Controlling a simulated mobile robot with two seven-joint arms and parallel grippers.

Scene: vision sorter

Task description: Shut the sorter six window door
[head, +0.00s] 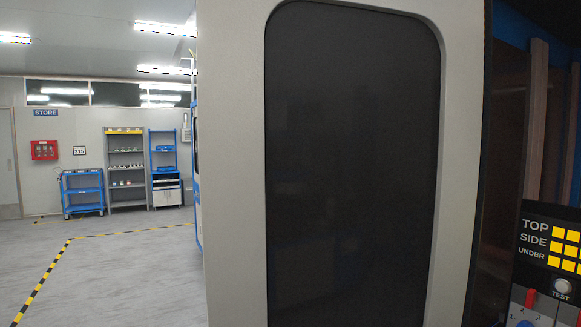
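A light grey door (232,170) with a large dark rounded window (352,165) stands upright and very close in the head view. It fills the middle of the picture and hides what is behind it. To its right is a dark gap, and past it a part of the sorter (537,120) with a brown upright and blue behind it. The door's handle and hinge cannot be made out. I cannot tell how far the door stands from its frame. Neither of my grippers is in view.
A control panel (548,250) with yellow squares, labels and a TEST button is at the lower right. Open grey floor (120,275) with black and yellow tape lies to the left. A blue cart (82,190), shelves (126,170) and a red wall box (45,150) are far back.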

